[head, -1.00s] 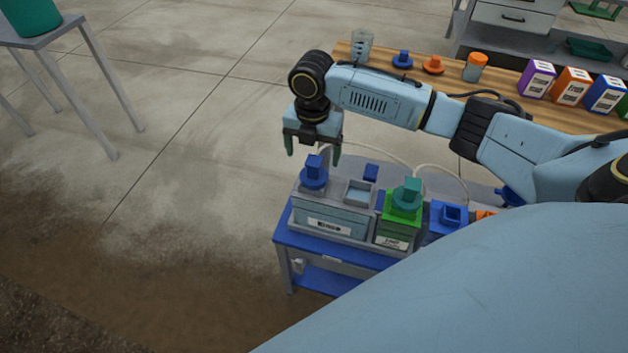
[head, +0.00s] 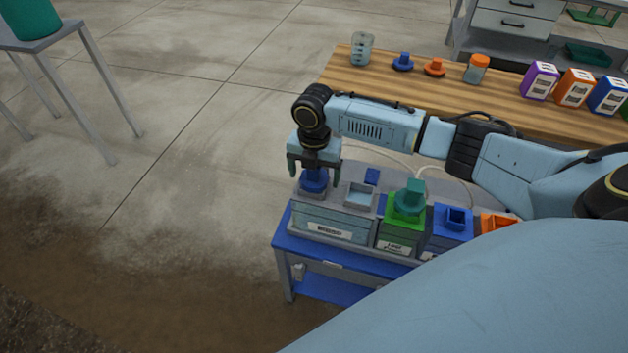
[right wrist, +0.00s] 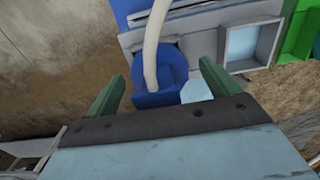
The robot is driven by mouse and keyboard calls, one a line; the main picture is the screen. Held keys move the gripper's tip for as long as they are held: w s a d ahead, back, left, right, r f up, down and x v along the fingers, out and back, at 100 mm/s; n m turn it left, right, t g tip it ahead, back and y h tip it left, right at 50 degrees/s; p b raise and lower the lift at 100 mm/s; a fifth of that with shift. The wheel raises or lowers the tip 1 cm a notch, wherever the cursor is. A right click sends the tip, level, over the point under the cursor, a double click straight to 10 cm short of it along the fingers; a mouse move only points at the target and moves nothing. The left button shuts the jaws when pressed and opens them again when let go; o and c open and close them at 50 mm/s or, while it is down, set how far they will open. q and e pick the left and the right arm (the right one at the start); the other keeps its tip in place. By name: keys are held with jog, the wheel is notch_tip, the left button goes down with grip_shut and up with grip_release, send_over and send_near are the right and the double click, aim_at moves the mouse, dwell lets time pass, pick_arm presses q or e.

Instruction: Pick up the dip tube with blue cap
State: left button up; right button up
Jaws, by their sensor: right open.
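The dip tube's blue cap (head: 314,185) sits upright on the left end of a grey tank (head: 330,222); any tube below it is hidden inside the tank. My right gripper (head: 313,174) is above the cap, pointing down and open, with one green finger on each side of it. In the right wrist view the blue cap (right wrist: 172,66) lies between the open fingers of the gripper (right wrist: 161,72). A pale hose crosses in front of the cap there. I cannot tell whether the fingers touch it. My left gripper is not in view.
Beside the tank stand a green container (head: 392,240) with a teal-green cap and a blue container (head: 448,226), all on a blue-edged stand (head: 340,252). A wooden table (head: 510,105) behind holds a clear cup, caps, a jar and several coloured boxes.

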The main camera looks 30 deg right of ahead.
jog(key=c, duration=1.1)
jog(key=shift+r, duration=0.1)
